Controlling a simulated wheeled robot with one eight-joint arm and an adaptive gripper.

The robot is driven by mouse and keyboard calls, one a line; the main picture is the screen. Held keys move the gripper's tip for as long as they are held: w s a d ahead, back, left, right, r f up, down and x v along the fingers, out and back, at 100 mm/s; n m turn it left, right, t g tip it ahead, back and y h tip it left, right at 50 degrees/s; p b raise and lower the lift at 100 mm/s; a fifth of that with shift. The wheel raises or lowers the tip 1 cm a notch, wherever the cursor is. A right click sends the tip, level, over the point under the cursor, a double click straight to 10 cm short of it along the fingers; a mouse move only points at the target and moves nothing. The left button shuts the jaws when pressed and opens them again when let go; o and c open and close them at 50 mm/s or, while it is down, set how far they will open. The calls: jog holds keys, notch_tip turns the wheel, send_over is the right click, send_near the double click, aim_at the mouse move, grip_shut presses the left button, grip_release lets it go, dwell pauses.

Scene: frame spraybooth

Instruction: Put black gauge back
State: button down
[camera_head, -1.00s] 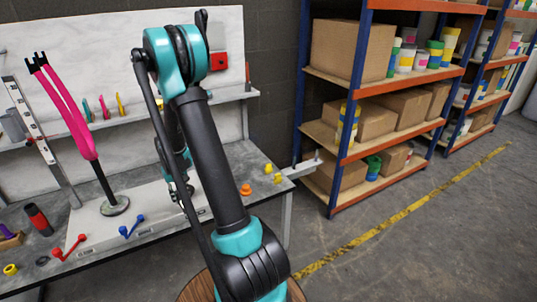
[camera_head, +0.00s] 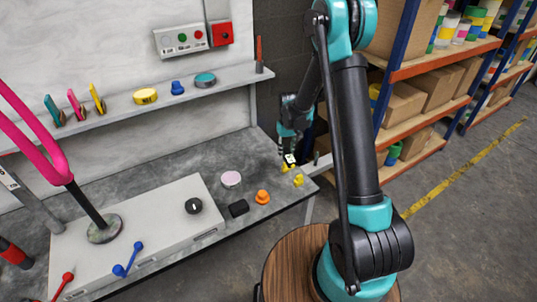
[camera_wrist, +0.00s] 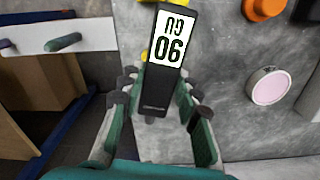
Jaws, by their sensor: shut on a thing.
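The black gauge (camera_wrist: 155,88) is a slim black block with a lit white display, shown upside down in the wrist view. My gripper (camera_wrist: 158,105) is shut on it, with a finger on each side of its lower body. In the head view, my gripper (camera_head: 290,148) is over the right end of the grey bench (camera_head: 205,163), and the gauge's display (camera_head: 289,159) shows just below it. Whether the gauge touches the bench is unclear.
Near the gauge are yellow pieces (camera_head: 298,180), an orange knob (camera_head: 262,197), a black block (camera_head: 238,208) and a pale pink disc (camera_head: 231,179). A pale box (camera_head: 150,220) with a black dial (camera_head: 194,206) is left. A wall ledge (camera_head: 130,111) holds several small items.

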aim_at(263, 173)
jog(key=a+f+n, duration=0.2)
jog(key=a, duration=0.8)
jog(key=shift+s+a+f+n, duration=0.15)
jog(key=shift+a+f+n, duration=0.05)
jog(key=shift+f+n, duration=0.1)
jog(key=shift+f, duration=3.35)
jog(key=shift+f, duration=0.6)
jog(key=c, duration=1)
grip_release()
jog(key=shift+r, duration=0.1)
